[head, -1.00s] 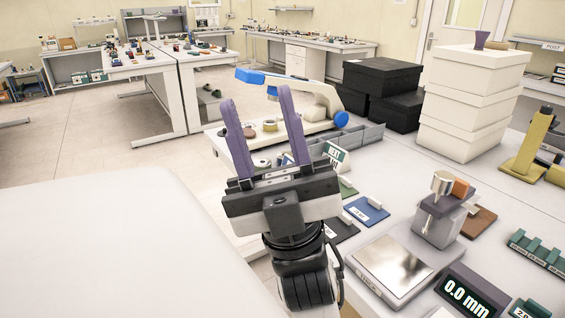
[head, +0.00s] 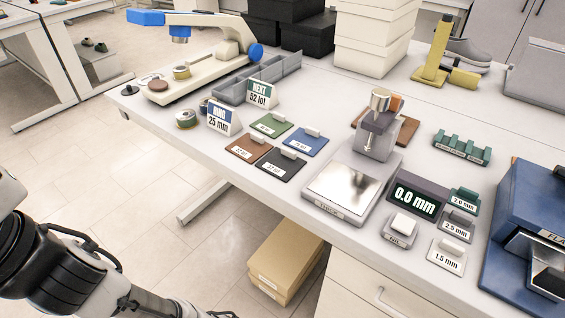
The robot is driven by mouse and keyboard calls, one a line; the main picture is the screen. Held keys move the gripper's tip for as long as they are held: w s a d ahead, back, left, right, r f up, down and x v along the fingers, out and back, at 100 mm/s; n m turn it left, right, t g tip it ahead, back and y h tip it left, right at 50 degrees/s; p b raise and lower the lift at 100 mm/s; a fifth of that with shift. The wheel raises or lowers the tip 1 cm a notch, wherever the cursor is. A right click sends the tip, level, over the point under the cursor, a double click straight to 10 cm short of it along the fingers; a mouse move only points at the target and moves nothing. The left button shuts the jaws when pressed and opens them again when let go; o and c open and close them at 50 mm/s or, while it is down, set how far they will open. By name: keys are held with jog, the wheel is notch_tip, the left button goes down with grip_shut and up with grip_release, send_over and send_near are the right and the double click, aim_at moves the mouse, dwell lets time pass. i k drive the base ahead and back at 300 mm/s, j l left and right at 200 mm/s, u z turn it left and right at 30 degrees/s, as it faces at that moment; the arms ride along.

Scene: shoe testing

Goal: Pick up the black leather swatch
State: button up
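The black leather swatch (head: 270,167) lies flat on the bench, with a white tab and a small label on it. It sits at the front of a group of swatches, right of the brown swatch (head: 238,150) and below the blue swatch (head: 314,146). The green swatch (head: 262,129) lies behind the brown one. My gripper is outside the picture; only links of my arm show at the lower left, apart from the bench.
A thickness gauge (head: 372,140) with a metal plate (head: 343,189) stands right of the swatches. Sign cards (head: 223,120) stand to their left. A grey divided tray (head: 259,80) lies behind. A cardboard box (head: 286,262) is under the bench.

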aim_at(284, 164)
jog(key=i+l+u, duration=0.65)
jog(key=k, duration=0.05)
